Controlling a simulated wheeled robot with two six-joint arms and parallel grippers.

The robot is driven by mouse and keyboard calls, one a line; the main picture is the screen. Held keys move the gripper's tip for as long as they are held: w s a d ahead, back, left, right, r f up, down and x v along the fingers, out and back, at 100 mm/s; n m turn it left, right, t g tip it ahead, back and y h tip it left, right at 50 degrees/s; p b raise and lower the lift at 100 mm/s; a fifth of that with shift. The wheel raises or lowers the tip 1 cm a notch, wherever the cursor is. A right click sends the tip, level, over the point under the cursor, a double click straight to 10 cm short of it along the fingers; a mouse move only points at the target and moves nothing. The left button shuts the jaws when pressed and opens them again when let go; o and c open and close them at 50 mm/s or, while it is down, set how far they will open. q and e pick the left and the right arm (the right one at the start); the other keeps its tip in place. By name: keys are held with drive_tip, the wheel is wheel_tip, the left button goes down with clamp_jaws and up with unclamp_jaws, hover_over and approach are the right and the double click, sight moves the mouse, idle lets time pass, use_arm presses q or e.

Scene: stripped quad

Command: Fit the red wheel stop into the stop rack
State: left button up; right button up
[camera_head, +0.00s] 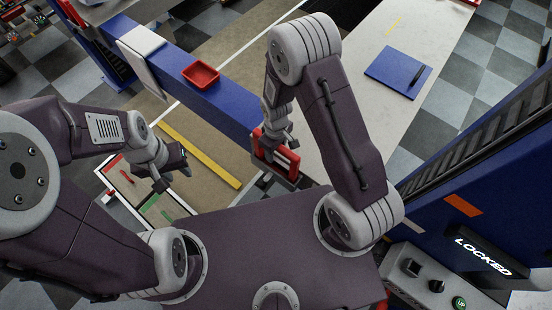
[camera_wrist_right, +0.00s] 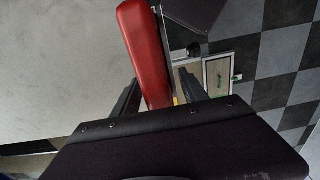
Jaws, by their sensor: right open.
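A red block-like piece, which looks like the red wheel stop (camera_head: 284,160), is at the end of the blue beam beside the white bench. It has pale grey parts along it. In the right wrist view the red piece (camera_wrist_right: 142,45) reaches down between the two dark fingers. My right gripper (camera_head: 268,146) is open around it; I cannot tell whether the fingers touch it. My left gripper (camera_head: 172,172) is apart from it, with its fingers spread and nothing visible between them. I cannot make out the stop rack with certainty.
A small red tray (camera_head: 201,75) sits on the blue beam (camera_head: 225,105). A framed board (camera_head: 143,200) with red and green marks lies below my left gripper, near a yellow bar (camera_head: 198,155). A blue pad (camera_head: 397,70) lies on the white bench (camera_head: 375,115). A "LOCKED" panel (camera_head: 483,258) is at right.

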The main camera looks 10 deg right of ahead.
drive_tip(key=shift+w+f, duration=0.1)
drive_tip(key=shift+w, duration=0.1)
drive_tip(key=c, duration=0.6)
clamp_jaws()
idle(0.5)
